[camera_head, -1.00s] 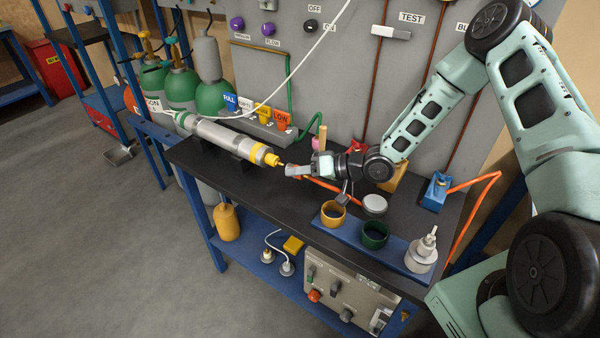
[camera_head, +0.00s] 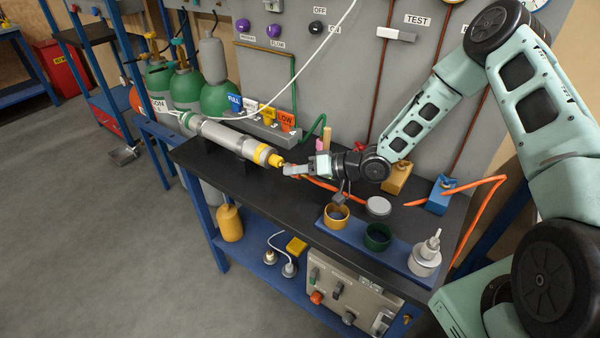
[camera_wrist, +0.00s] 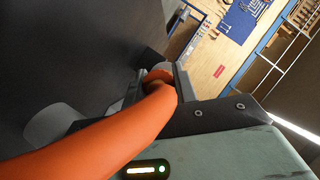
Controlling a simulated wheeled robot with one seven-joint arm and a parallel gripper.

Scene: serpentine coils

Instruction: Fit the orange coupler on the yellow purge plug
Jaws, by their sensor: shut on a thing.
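The yellow purge plug (camera_head: 275,160) is on the right-hand end of a grey cylinder with a yellow band (camera_head: 235,142), lying across the dark bench top. My gripper (camera_head: 291,170) is just right of the plug, at about its height. In the wrist view, my gripper (camera_wrist: 160,82) is shut on the end of the orange hose, where the coupler (camera_wrist: 158,76) is mostly hidden by the fingers and hose. The orange hose (camera_wrist: 110,140) runs back toward the lower left of that view. Whether coupler and plug touch cannot be told.
Orange and green cups (camera_head: 377,237) and a grey fitting (camera_head: 425,255) stand on a blue strip at the bench front. A blue block (camera_head: 440,196) with orange hose is at the right. Labelled tags (camera_head: 286,121) stand behind the cylinder. The front-left bench top is clear.

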